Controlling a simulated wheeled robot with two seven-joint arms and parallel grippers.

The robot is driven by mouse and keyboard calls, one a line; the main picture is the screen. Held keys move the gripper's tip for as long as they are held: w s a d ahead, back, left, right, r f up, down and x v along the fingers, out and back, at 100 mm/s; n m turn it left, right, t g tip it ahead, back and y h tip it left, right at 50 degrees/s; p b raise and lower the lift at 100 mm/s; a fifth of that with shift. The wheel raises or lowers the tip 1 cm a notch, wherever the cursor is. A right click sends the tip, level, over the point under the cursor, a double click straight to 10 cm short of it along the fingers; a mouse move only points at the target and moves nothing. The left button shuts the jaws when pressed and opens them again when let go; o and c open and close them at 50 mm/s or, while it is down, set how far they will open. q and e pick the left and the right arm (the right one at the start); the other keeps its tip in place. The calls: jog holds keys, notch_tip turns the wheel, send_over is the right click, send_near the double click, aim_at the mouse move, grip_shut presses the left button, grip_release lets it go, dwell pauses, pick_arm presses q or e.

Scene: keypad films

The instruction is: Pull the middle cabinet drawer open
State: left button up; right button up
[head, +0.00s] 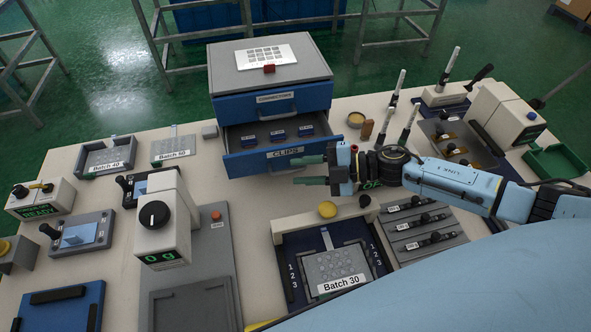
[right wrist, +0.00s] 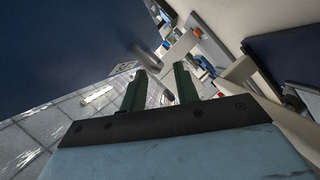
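The blue and grey cabinet (head: 270,72) stands at the back of the table. Its top drawer, labelled CONNECTORS (head: 275,101), is shut. The drawer below it, labelled CLIPS (head: 250,162), is pulled out and shows several small blue items inside. Any drawer lower down is hidden behind it. My right gripper (head: 303,170) is at the right part of the CLIPS drawer front, its green fingers apart. In the right wrist view the fingers (right wrist: 160,85) are also apart, with nothing clearly between them. My left gripper is not in view.
A white keypad sheet (head: 265,55) and a small red block (head: 269,69) lie on the cabinet top. A yellow knob (head: 327,209) and the Batch 30 tray (head: 341,283) are in front of my gripper. Upright tools (head: 408,122) stand to the right.

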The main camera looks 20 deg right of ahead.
jog(key=v, duration=1.1)
